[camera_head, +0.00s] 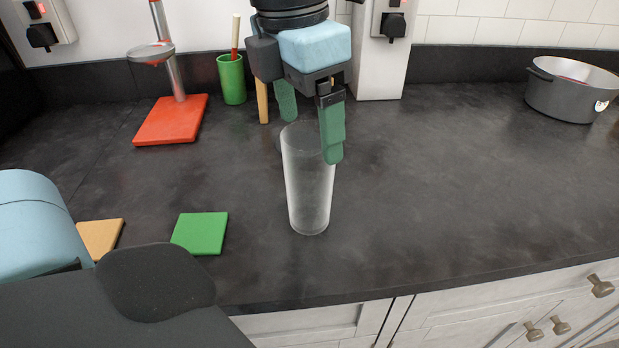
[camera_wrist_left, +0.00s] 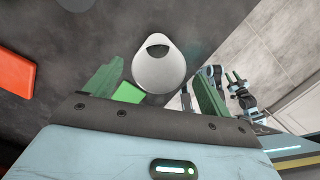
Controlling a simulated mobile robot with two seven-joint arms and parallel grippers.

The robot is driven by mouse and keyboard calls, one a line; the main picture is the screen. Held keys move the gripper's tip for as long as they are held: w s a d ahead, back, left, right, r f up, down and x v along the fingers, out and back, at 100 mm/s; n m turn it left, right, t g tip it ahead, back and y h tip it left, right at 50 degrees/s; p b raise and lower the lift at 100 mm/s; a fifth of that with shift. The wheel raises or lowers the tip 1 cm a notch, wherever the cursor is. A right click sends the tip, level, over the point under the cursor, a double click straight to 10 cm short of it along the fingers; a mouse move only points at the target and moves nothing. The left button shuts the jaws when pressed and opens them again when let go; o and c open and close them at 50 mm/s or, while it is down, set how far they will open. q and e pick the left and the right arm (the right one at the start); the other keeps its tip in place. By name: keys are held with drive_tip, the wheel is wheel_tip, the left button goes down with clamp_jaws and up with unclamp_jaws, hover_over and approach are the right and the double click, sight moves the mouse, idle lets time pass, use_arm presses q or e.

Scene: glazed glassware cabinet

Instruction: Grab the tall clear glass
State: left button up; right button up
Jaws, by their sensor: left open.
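The tall clear glass (camera_head: 307,190) stands upright on the dark worktop, near its front edge. My left gripper (camera_head: 311,140) is open at the top of the glass, with one green finger on each side of the rim in the head view.
A green square (camera_head: 201,233) and a tan square (camera_head: 100,237) lie left of the glass. Behind are a red-based stand (camera_head: 170,121) and a green cup (camera_head: 231,80) with utensils. A grey pot (camera_head: 567,95) stands far right. The worktop between glass and pot is clear.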

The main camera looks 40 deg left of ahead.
sight(310, 147)
use_arm(q)
drive_tip(key=f, duration=0.4)
drive_tip(key=shift+w+f, duration=0.2)
drive_tip(key=shift+w, duration=0.1)
drive_tip(key=shift+f, duration=0.25)
use_arm(e)
drive_tip(key=shift+w+d, duration=0.1)
drive_tip(key=shift+w, duration=0.35)
use_arm(q)
drive_tip(key=c, duration=1.5)
use_arm(e)
drive_tip(key=shift+s, duration=0.35)
